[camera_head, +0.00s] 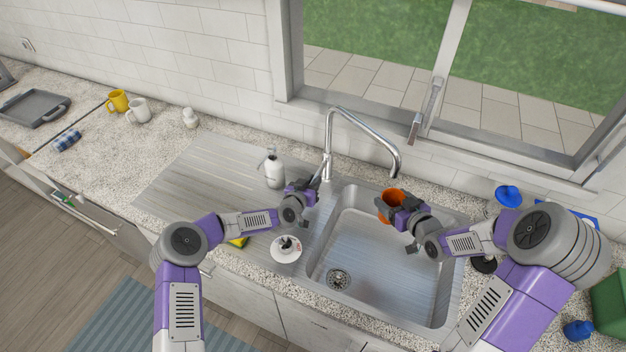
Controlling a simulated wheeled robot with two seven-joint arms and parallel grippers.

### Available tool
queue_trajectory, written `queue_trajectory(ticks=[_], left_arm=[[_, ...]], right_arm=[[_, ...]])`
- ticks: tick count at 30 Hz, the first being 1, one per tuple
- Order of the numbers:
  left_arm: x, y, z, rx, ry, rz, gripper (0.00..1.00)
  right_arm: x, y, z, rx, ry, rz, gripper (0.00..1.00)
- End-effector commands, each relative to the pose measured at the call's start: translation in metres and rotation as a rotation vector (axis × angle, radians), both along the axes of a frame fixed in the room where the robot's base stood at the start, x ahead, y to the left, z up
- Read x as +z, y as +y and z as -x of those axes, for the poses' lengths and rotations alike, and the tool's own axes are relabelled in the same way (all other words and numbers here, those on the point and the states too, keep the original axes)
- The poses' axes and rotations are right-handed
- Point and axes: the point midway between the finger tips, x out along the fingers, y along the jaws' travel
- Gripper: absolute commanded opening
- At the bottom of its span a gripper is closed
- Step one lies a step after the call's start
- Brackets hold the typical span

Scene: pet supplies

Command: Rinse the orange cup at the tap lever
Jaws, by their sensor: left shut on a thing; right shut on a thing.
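The orange cup (388,206) is in my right gripper (400,208), which is shut on it and partly hides it. The cup is over the back right of the steel sink (375,270), just below the tap's spout end. The chrome tap (328,140) stands behind the sink, its spout arching to the right. My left gripper (311,187) is shut on the tap lever (319,180) at the tap's base; the fingers hide part of the lever. I cannot make out a water stream or the cup's inside.
A white soap bottle (273,170) stands left of the tap. A white dish with a dark brush (286,248) and a yellow sponge (239,242) lie near the front edge. Yellow and white mugs (138,110) stand far left. Blue items (508,196) are at right.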

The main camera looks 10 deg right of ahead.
Motion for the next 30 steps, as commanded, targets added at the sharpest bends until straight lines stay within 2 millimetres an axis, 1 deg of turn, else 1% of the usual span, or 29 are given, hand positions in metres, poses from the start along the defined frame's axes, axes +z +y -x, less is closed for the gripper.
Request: queue_trajectory(ticks=[12, 13, 17, 26, 30], left_arm=[[-0.0024, 0.0006, 0.0003, 0.0, -0.018, 0.012, 0.0], [-0.0025, 0.0006, 0.0003, 0.0, -0.018, 0.012, 0.23], [-0.0023, 0.0005, 0.0003, 0.0, -0.017, 0.011, 0.43], [-0.0018, 0.0005, 0.0007, 0.0, -0.017, 0.011, 0.44], [0.0002, 0.0039, 0.0054, -0.001, -0.017, 0.012, 0.44]], right_arm=[[0.0004, 0.0, -0.0001, 0.0, -0.001, 0.0, 0.47], [0.0004, 0.0, -0.0001, 0.0, -0.001, 0.0, 0.47], [0.0003, 0.0001, -0.0002, 0.0, -0.001, 0.0, 0.47], [0.0005, 0.0, -0.0002, 0.0, -0.001, 0.0, 0.47], [0.0005, 0.0, -0.0002, 0.0, -0.001, 0.0, 0.47]])
